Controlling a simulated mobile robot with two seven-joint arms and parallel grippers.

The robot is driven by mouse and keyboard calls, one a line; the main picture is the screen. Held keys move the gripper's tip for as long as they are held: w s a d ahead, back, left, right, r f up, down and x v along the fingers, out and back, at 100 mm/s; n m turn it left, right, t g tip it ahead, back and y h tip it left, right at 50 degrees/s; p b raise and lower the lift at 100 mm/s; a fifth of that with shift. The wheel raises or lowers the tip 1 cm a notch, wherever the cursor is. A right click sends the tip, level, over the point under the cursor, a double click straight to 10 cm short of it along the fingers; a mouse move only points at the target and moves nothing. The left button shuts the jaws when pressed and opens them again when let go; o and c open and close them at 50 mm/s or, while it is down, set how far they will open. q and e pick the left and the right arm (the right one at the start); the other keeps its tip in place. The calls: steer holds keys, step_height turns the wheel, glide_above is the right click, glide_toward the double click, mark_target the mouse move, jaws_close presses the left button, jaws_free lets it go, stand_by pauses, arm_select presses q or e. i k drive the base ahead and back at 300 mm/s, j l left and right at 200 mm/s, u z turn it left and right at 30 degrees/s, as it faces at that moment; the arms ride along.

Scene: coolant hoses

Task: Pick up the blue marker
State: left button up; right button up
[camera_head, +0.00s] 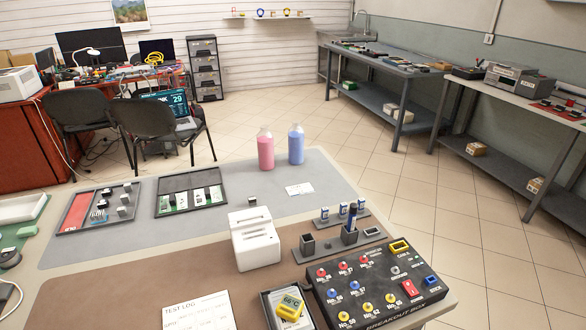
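Neither of my grippers is in view.
Small blue-and-white vials (325,213) stand in a grey rack close behind the cup. A small grey block (307,244) sits left of it, and a white slotted device (254,239) stands further left. The breakout box (372,286) lies in front. Pink (265,151) and blue (296,145) bottles stand behind.

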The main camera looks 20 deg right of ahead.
mark_target(353, 208)
steer(key=l+u, duration=0.2)
steer(key=l, duration=0.2)
steer(key=k+l+u, duration=0.1)
steer(key=l+u, duration=0.15)
steer(key=l, duration=0.15)
steer(key=k+l+u, duration=0.2)
steer(key=l, duration=0.25)
steer(key=l+u, duration=0.25)
steer(key=k+l+u, duration=0.2)
steer(key=l, duration=0.25)
